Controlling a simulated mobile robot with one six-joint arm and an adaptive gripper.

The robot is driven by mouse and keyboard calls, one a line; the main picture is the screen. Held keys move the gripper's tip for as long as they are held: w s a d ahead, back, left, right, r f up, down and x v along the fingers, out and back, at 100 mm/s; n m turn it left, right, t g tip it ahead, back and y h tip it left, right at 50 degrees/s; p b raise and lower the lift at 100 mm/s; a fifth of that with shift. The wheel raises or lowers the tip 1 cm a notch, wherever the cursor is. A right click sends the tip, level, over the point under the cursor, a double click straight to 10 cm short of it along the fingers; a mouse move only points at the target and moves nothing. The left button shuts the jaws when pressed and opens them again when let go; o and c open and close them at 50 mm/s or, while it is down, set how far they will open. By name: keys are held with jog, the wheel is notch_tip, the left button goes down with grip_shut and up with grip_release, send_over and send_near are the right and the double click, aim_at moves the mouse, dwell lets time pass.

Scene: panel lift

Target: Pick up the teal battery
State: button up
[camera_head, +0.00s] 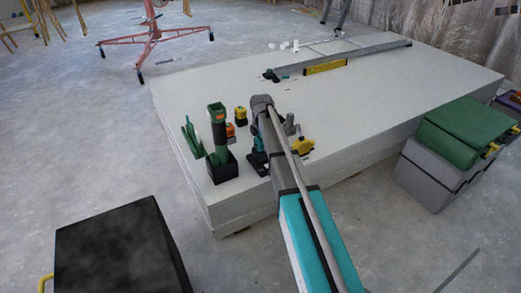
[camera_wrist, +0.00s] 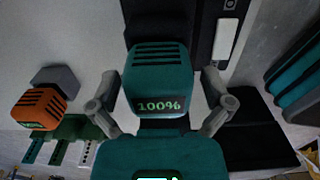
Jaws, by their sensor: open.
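The teal battery (camera_wrist: 158,72), with dark vent slots and a display reading "100%", fills the middle of the wrist view. My gripper (camera_wrist: 160,98) is open, with one grey finger on each side of the battery. The fingers look close to its sides; I cannot tell whether they touch. A dark part lies below the battery in the picture. In the head view my arm covers much of this spot, and I cannot clearly pick out the teal battery there.
An orange battery (camera_wrist: 40,108) and a grey block (camera_wrist: 58,78) lie to the left. In the head view, a green drill (camera_head: 219,125) stands on the panel stack (camera_head: 380,110). A yellow item (camera_head: 301,146) is right of my arm.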

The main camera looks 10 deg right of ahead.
jog(key=shift+f, duration=0.15)
dwell(0.5)
jog(key=c, duration=1.2)
